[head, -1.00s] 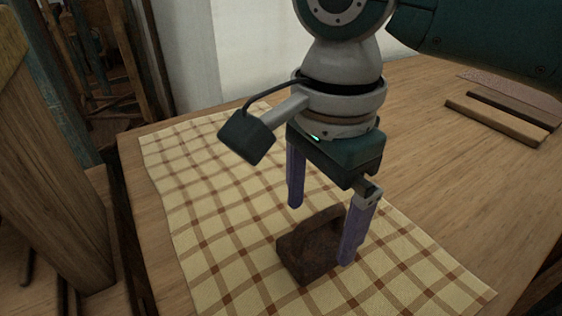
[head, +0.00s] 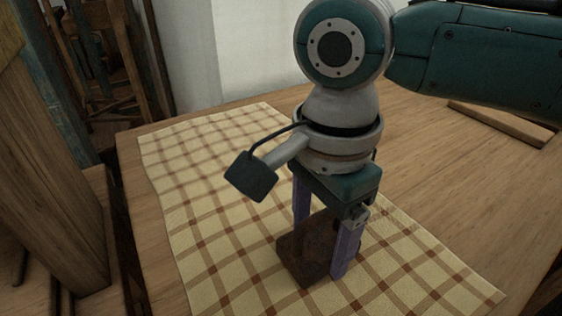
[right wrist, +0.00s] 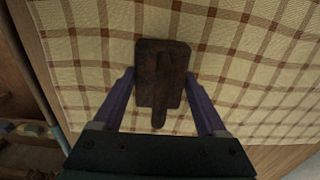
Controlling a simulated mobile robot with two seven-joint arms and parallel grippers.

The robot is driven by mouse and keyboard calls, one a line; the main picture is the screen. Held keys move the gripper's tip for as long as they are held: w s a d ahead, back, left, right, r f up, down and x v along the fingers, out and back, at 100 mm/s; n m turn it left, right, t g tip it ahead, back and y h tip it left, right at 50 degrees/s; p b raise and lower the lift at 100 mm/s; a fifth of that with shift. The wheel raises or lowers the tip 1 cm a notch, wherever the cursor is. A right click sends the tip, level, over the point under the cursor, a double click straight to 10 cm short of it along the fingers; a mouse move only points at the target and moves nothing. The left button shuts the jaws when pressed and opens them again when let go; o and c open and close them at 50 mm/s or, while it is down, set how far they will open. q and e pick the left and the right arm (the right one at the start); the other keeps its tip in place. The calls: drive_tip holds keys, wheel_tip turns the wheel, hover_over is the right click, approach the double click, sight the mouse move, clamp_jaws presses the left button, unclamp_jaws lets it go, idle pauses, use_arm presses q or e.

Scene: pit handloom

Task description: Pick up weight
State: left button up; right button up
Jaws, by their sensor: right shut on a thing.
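The weight (head: 305,252) is a dark rusty brown block with a narrower raised handle. It rests on the checked cloth in the head view, and it also shows in the right wrist view (right wrist: 162,75). My right gripper (head: 318,250) points down over it, its purple fingers on either side of the weight. In the right wrist view the fingers (right wrist: 160,98) flank the weight near its narrow end. The gripper is shut on the weight. The exact finger contact is partly hidden. My left gripper is not in view.
A cream and brown checked cloth (head: 215,215) covers much of the wooden table (head: 420,160). A wooden bar (head: 500,122) lies at the back right. A wooden post (head: 50,190) stands left of the table. Bare table lies right of the cloth.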

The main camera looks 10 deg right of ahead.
clamp_jaws()
drive_tip(key=shift+r, duration=0.15)
idle(0.4)
